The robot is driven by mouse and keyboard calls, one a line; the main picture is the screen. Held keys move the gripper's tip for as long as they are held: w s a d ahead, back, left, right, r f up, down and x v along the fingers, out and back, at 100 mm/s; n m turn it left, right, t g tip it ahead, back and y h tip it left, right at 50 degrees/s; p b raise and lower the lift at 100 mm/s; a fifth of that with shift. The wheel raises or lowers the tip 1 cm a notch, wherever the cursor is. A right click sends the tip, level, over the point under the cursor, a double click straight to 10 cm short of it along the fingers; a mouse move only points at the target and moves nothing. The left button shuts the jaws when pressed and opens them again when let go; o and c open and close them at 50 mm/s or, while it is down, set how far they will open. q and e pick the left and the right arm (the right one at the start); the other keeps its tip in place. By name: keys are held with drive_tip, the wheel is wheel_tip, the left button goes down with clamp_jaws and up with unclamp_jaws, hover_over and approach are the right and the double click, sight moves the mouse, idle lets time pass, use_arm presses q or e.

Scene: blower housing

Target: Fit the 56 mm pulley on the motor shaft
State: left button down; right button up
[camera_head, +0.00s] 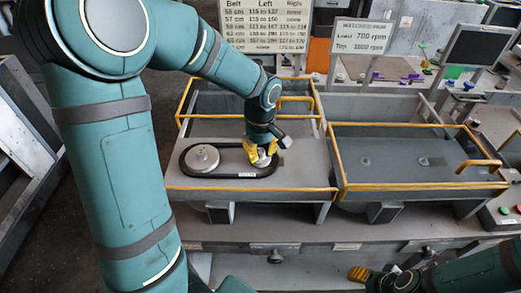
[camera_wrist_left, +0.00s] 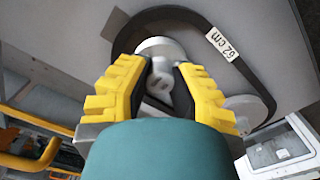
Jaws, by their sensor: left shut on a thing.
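My left gripper (camera_head: 262,154) reaches down into the left bay, its yellow fingers shut on a small grey metal pulley (camera_wrist_left: 162,47). In the left wrist view the fingers (camera_wrist_left: 168,85) sit on both sides of its hub. A black belt (camera_wrist_left: 257,75) labelled 62 cm loops around this pulley and a second grey pulley (camera_head: 202,158) at the left of the bay. The second pulley also shows in the left wrist view (camera_wrist_left: 247,107). The motor shaft under the held pulley is hidden. My right gripper (camera_head: 360,273) is low at the right; its opening cannot be judged.
Yellow rails edge the left bay (camera_head: 235,189) and right bay (camera_head: 450,185). The right bay holds two small round fittings (camera_head: 423,161). A belt chart (camera_head: 264,27) and a 700 rpm sign (camera_head: 361,37) stand behind. A monitor (camera_head: 478,45) is at back right.

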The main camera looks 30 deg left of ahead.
use_arm(q)
drive_tip(key=shift+f, duration=0.2)
drive_tip(key=c, duration=0.9)
unclamp_jaws()
drive_tip(key=shift+o, duration=0.2)
drive_tip(key=shift+r, duration=0.1)
drive_tip(key=shift+r+p, duration=3)
drive_tip(key=shift+r, duration=0.75)
drive_tip(key=shift+f, duration=0.1)
